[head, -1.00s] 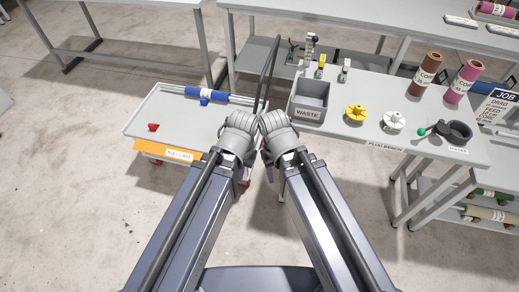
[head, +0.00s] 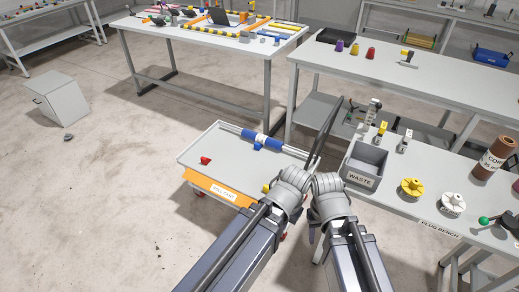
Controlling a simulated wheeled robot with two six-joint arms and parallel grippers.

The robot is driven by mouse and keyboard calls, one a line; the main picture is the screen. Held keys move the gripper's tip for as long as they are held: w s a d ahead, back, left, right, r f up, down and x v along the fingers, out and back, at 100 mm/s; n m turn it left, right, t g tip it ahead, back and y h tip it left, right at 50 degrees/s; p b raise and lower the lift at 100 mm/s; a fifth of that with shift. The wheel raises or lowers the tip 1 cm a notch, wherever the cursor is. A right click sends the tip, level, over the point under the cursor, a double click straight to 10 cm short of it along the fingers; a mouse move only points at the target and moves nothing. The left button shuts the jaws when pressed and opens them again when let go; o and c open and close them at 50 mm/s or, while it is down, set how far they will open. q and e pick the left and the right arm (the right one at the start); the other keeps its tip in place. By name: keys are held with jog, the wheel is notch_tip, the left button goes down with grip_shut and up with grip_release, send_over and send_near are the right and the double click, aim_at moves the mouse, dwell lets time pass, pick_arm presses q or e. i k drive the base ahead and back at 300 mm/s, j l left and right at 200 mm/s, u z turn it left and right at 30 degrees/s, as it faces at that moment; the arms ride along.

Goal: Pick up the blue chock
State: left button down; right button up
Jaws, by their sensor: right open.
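The blue chock (head: 257,146) sits on the roll cart (head: 196,148), against the near side of a roll with a blue middle and pale ends (head: 248,135). A red chock (head: 205,160) lies near the cart's left end, and a small yellow piece (head: 266,188) shows at its front edge. My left gripper (head: 285,205) is near the cart's front right corner, its fingers mostly hidden by its own wrist. My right gripper (head: 314,222) is beside it, right of the cart, open and apart from the blue chock.
A dark upright bar (head: 326,132) rises at the cart's right end. The plug bench (head: 387,200) stands to the right with a grey waste bin (head: 365,165) and yellow and white plugs. A long table (head: 200,40) is behind.

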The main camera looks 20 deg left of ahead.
aim_at(257, 146)
jog(key=i+j+z, duration=0.15)
jog(key=j, duration=0.2)
jog(key=i+j+z, duration=0.2)
jog(key=j, duration=0.2)
jog(key=i+j+z, duration=0.15)
jog(key=j, duration=0.25)
jog(key=i+j+z, duration=0.15)
jog(key=j, duration=0.25)
jog(key=i+j+z, duration=0.15)
jog(key=j, duration=0.3)
jog(key=i+j+z, duration=0.2)
jog(key=j, duration=0.25)
jog(key=k, duration=0.1)
